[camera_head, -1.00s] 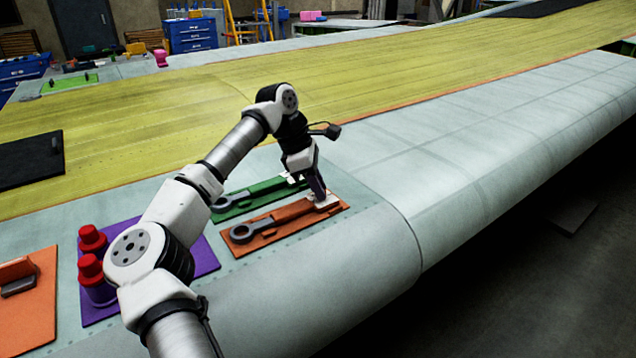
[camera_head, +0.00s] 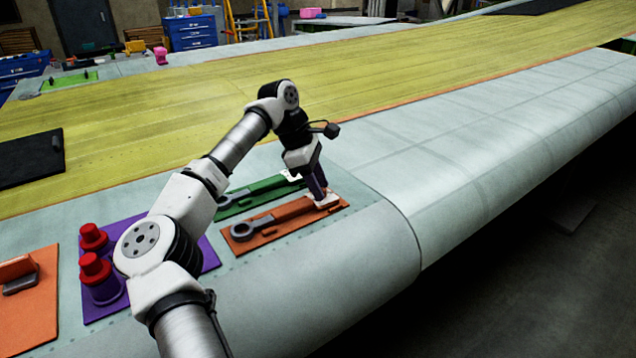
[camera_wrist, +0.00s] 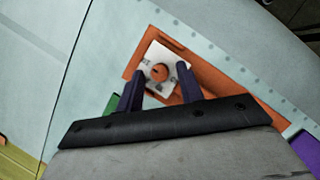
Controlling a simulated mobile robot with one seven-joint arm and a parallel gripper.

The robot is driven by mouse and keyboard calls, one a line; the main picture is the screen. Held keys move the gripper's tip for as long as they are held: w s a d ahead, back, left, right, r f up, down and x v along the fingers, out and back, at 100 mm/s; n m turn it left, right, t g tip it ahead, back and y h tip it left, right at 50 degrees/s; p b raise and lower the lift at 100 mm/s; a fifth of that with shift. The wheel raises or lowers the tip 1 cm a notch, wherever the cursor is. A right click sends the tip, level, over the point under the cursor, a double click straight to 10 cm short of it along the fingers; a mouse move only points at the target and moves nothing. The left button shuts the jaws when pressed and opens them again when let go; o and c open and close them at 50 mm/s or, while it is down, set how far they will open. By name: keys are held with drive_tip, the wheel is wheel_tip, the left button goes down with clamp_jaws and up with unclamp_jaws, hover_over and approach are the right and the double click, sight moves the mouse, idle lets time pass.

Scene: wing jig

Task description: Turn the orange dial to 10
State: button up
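The orange dial (camera_wrist: 158,73) is a small round knob with a dark mark, on a white plate (camera_wrist: 150,55) marked around its edge. The plate sits at the far end of the orange panel (camera_head: 283,232); it also shows in the head view (camera_head: 327,202). My gripper (camera_wrist: 160,72) is open, pointing down over the plate. In the wrist view its two dark fingers lie on either side of the dial, with gaps visible. Whether the fingertips are level with the dial or above it I cannot tell. In the head view the dial is hidden by my gripper (camera_head: 322,194).
A grey ring-ended handle (camera_head: 247,230) lies along the orange panel. A green panel (camera_head: 255,193) with a similar handle is just behind. A purple panel (camera_head: 207,258) with red-topped knobs (camera_head: 96,268) is to the left. Smooth grey wing skin lies to the right.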

idle(0.3)
drive_tip(key=b+v, duration=0.1)
drive_tip(key=v, duration=1.2)
drive_tip(key=shift+r+b, duration=0.4)
drive_tip(key=shift+r, duration=0.05)
